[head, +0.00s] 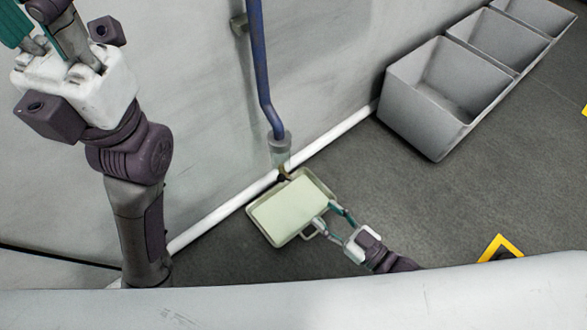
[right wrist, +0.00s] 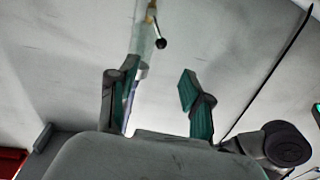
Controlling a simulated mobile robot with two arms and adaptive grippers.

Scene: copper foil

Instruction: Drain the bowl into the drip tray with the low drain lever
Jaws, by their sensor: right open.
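A bowl (head: 280,149) of clear grey hangs at the lower end of a blue pipe (head: 262,75) on the wall; it also shows in the right wrist view (right wrist: 147,42). Below it is a brass drain with a small lever ending in a dark ball knob (right wrist: 161,43). The pale green drip tray (head: 290,208) lies on the floor beneath the drain. My right gripper (head: 325,213) is open and empty, over the tray's near right edge and apart from the lever. My left gripper (head: 42,30) is raised at the upper left, its fingers cut off by the frame edge.
Several grey open bins (head: 430,95) stand along the wall at the upper right. A white pipe (head: 220,212) runs along the wall's foot. Yellow floor markings (head: 501,245) are at the right. The dark floor between tray and bins is clear.

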